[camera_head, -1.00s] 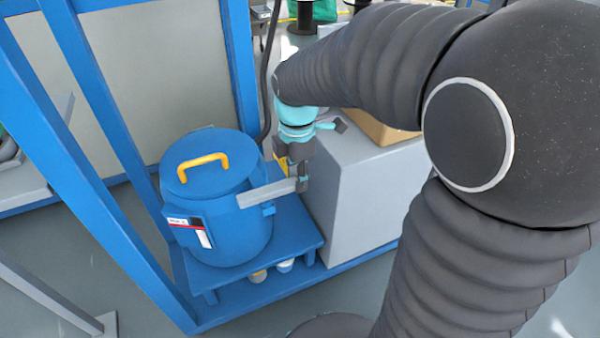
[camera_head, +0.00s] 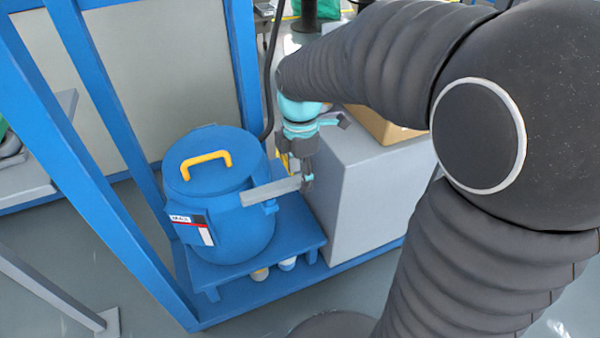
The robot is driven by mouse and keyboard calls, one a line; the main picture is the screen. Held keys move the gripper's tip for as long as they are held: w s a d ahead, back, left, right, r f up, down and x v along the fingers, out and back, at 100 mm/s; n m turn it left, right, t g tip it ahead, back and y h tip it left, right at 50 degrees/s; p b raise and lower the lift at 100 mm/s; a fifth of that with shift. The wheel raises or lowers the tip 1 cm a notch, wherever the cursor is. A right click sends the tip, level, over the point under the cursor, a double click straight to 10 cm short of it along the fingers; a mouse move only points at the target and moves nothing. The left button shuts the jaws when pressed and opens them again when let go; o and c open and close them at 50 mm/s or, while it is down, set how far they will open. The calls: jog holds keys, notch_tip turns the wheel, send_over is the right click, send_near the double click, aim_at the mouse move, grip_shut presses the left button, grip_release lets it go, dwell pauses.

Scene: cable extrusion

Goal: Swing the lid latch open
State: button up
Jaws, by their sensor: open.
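A blue drum (camera_head: 228,235) with a round blue lid (camera_head: 203,172) and a yellow handle (camera_head: 205,163) stands on a low blue stand. The lid lies flat on the drum. A flat grey latch bar (camera_head: 268,192) sticks out to the right from the drum's upper side. My gripper (camera_head: 306,184) points down at the right end of the bar, beside the drum. It is open. The picture is too small to tell whether its fingers touch the bar.
A grey cabinet (camera_head: 362,195) with a cardboard box (camera_head: 385,128) on top stands close to the right of my gripper. Blue frame posts (camera_head: 105,215) rise left of and behind the drum. The blue stand (camera_head: 300,240) has a bare front right corner.

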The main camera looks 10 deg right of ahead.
notch_tip(320, 180, up, 12)
jog(key=shift+f, duration=0.2)
dwell(0.4)
jog(key=s+d+f+m+t, duration=0.2)
jog(key=s+m, duration=0.6)
jog(key=m, duration=0.2)
jog(key=s+d+f+m+t, duration=0.2)
jog(key=s+d+m+t, duration=0.1)
jog(key=s+m, duration=0.4)
jog(key=m, duration=0.3)
jog(key=shift+s+d+f+m+t, duration=0.15)
jog(key=shift+s+f+m+t, duration=0.15)
jog(key=shift+s+f, duration=0.1)
